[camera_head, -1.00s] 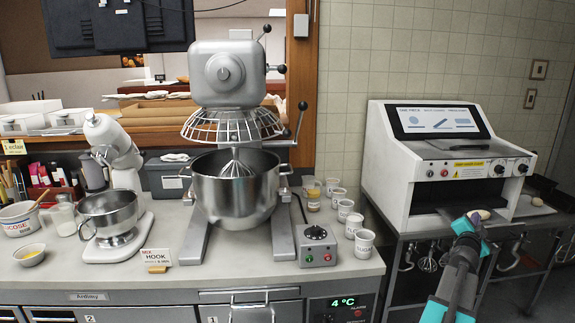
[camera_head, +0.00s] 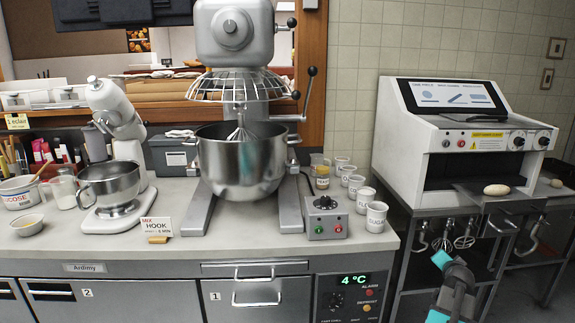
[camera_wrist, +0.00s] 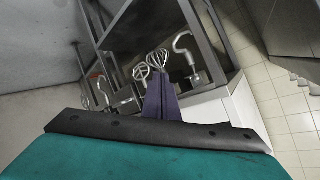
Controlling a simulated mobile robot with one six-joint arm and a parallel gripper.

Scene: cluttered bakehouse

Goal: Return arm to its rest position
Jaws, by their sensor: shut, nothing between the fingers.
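My gripper (camera_head: 441,259) shows low at the right of the head view, with teal and dark parts, in front of the metal rack under the white dough machine. It is below the machine's front shelf and apart from the dough piece (camera_head: 497,190) lying there. In the wrist view my gripper's dark fingers (camera_wrist: 162,98) are together with nothing between them. Behind them hang whisks (camera_wrist: 150,66) and a dough hook (camera_wrist: 186,46). My lower arm is cut off by the frame's bottom edge.
The white dough machine (camera_head: 464,122) stands on the metal rack (camera_head: 405,225). Hanging tools, including a whisk (camera_head: 465,238), are close to my gripper. To the left, the counter (camera_head: 180,192) holds a big mixer (camera_head: 240,160), a control box (camera_head: 326,221) and several cups.

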